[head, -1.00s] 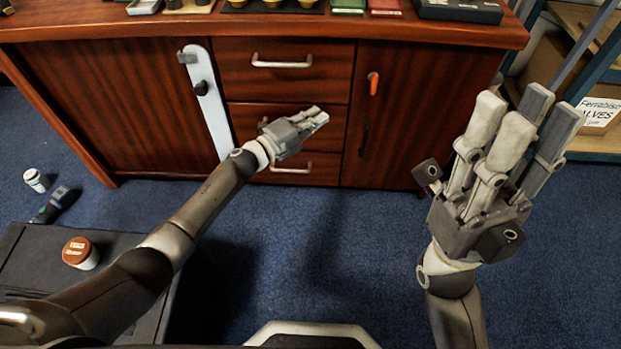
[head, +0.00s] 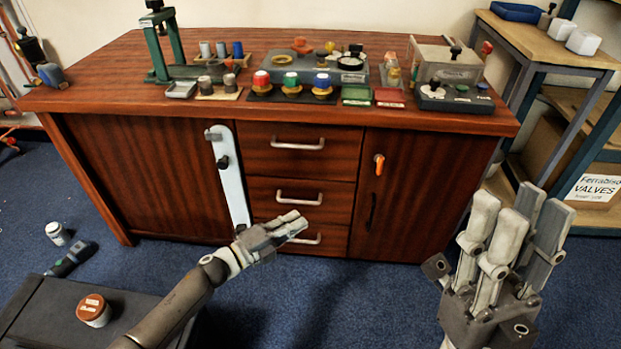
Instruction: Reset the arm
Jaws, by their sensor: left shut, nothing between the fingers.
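My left gripper (head: 290,224) is in front of the lower drawers of the wooden cabinet (head: 140,165). Its fingers are together and hold nothing; they point right. My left arm comes up from the lower left. My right gripper (head: 510,225) is raised at the lower right, its fingers pointing up. Its finger pairs stand spread apart, with nothing seen between them. Its forearm is mostly below the picture.
The cabinet top holds a green press (head: 163,42), several coloured knobs (head: 291,80) and a grey box (head: 447,62). A black case (head: 45,310) carries a brown-lidded jar (head: 93,311) at the lower left. A shelf (head: 548,42) stands right. Blue floor is clear between.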

